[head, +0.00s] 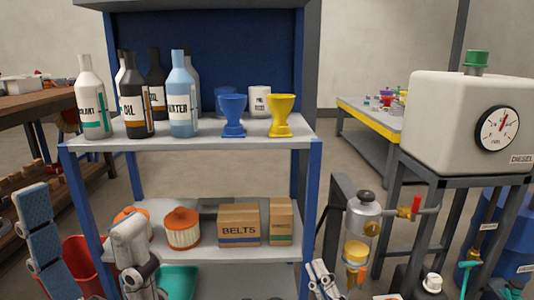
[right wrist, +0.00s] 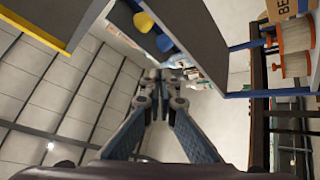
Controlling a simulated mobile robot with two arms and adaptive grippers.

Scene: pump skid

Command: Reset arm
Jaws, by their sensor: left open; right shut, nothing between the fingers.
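My left gripper (head: 82,208) is at the lower left of the head view, in front of the shelf rack's left side. Its two fingers stand wide apart, one showing a blue ribbed pad, and nothing is between them. My right gripper (head: 321,270) shows only by its tips at the bottom of the head view, between the rack and the pump equipment. In the right wrist view its fingers (right wrist: 161,78) come together and hold nothing.
The shelf rack (head: 200,145) bears several bottles (head: 183,100), a blue funnel (head: 232,112) and a yellow funnel (head: 281,112) on top. Below are filters (head: 182,230) and a belts box (head: 239,224). A filter bowl unit (head: 362,218) and white tank (head: 450,120) stand right.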

